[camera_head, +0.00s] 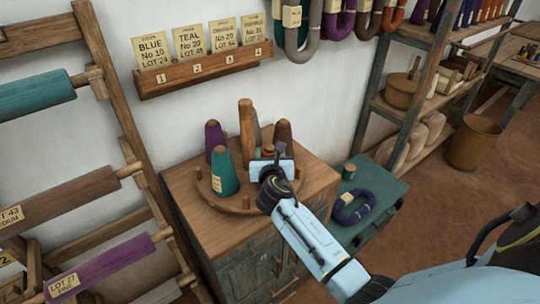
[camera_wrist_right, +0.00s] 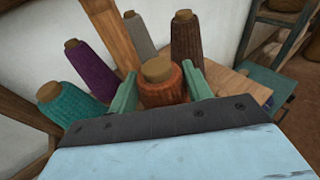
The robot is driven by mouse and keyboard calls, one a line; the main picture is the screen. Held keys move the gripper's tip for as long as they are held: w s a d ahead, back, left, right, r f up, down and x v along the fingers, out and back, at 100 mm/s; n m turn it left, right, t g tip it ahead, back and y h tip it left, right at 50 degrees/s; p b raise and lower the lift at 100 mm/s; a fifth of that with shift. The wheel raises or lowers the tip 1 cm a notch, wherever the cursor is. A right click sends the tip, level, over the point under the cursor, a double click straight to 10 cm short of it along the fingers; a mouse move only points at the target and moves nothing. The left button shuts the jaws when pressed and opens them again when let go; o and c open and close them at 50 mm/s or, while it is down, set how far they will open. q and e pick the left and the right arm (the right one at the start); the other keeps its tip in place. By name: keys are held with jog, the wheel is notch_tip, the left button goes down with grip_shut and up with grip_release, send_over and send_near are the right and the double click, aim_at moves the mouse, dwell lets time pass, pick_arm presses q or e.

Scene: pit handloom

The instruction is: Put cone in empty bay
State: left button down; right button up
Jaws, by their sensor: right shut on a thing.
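My right gripper (camera_head: 270,165) is shut on an orange cone (camera_wrist_right: 165,85), which is upright between the fingers. In the head view the gripper hides most of this cone. It is over the front right of a round wooden stand (camera_head: 236,205) with a centre post (camera_head: 246,128). A teal cone (camera_head: 224,172), a purple cone (camera_head: 214,138), a grey cone (camera_wrist_right: 140,36) and a brown cone (camera_head: 283,138) stand around the post. The gripper covers the stand's front right bay, and I cannot tell whether the orange cone touches the stand. My left gripper is out of view.
The stand sits on a wooden cabinet (camera_head: 245,250). A green side table (camera_head: 385,190) with a blue yarn hank (camera_head: 352,207) is to its right. A card rail (camera_head: 205,72) hangs on the wall behind. A roller rack (camera_head: 125,130) is at left, shelves (camera_head: 400,108) at right.

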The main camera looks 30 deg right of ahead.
jog(key=shift+r, duration=0.1)
jog(key=o, duration=1.4)
jog(key=shift+f, duration=0.2)
jog(key=shift+s+r, duration=0.1)
jog(key=shift+r, duration=0.1)
jog(key=v, duration=1.2)
jog(key=shift+f, duration=0.1)
